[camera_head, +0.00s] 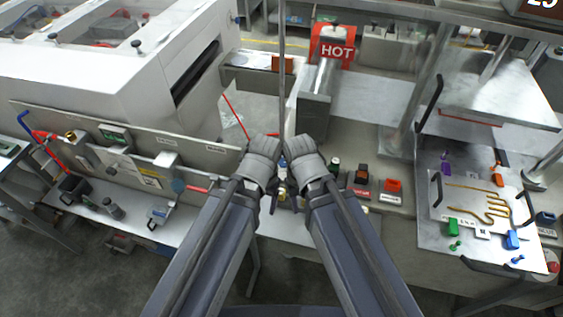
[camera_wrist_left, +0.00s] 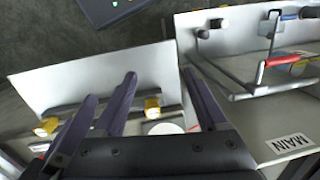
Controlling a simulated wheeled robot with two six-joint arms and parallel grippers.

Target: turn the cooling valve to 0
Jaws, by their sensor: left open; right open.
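I cannot pick out the cooling valve for certain; its label is not readable. A valve-like part with a blue round body (camera_head: 178,186) and a red handle (camera_head: 196,189) sits on the front of the panel left of my grippers. A red handle (camera_wrist_left: 284,61) shows at the right of the left wrist view, near a MAIN label (camera_wrist_left: 290,143). My left gripper (camera_head: 268,196) is open, its dark fingers pointing down; they also show in the left wrist view (camera_wrist_left: 160,82), apart and empty. My right gripper (camera_head: 299,195) is open close beside it, fingers partly hidden by the wrist.
A white machine housing (camera_head: 120,60) stands at the back left. A board with coloured clamps (camera_head: 470,205) lies farther right.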

